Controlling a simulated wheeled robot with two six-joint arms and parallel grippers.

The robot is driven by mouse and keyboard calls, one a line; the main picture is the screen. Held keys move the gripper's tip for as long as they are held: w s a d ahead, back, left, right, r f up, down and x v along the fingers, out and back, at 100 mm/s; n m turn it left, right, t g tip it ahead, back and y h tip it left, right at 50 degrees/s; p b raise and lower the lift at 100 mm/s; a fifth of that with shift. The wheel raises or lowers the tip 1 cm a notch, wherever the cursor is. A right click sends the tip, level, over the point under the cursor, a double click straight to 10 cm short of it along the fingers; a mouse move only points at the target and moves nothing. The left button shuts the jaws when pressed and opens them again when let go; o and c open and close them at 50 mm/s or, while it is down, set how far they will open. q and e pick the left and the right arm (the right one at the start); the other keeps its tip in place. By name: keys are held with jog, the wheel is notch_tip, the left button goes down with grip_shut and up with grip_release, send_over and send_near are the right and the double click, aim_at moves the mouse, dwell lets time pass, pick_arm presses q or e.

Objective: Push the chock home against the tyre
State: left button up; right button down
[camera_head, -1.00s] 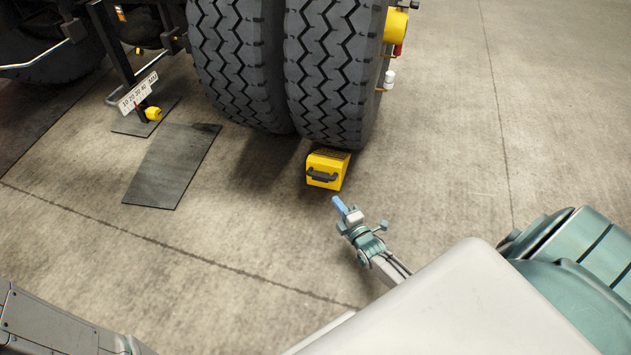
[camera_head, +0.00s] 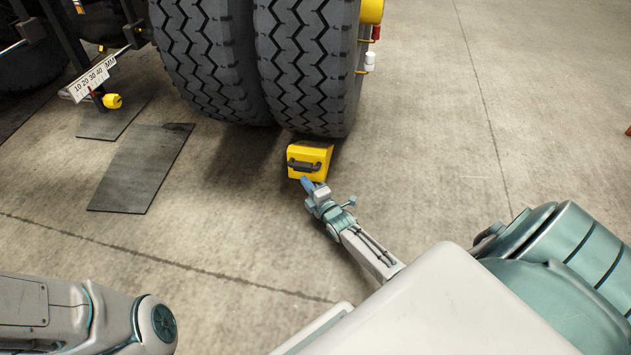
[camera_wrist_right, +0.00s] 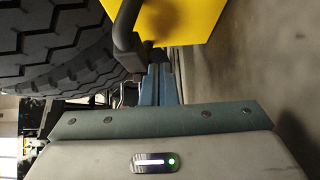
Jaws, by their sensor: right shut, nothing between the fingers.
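The yellow chock (camera_head: 316,156) with a dark handle sits on the floor just in front of the right-hand tyre (camera_head: 312,70) of a dual pair in the head view. Whether it touches the tread cannot be told. My right gripper (camera_head: 306,184) is shut with nothing in it. Its blue fingertips are right at the chock's near face, just below the handle. In the right wrist view the chock (camera_wrist_right: 182,18) and its handle (camera_wrist_right: 126,35) show at the top, close beyond the fingers (camera_wrist_right: 155,85). Contact cannot be told. My left arm shows at lower left, its gripper out of frame.
A dark flat mat (camera_head: 140,168) lies on the floor at left. A white ruled scale (camera_head: 92,78) and a small yellow part (camera_head: 113,101) hang near it. White and red fittings are beside the tyre.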

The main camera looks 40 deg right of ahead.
aim_at(308, 172)
jog(key=w+d+b, duration=0.2)
jog(key=w, duration=0.1)
jog(key=shift+f+b, duration=0.2)
jog(key=shift+b, duration=0.1)
jog(key=shift+w+d+r+b, duration=0.2)
jog(key=shift+w+d+b, duration=0.2)
jog(key=shift+d, duration=0.2)
jog(key=shift+r, duration=0.1)
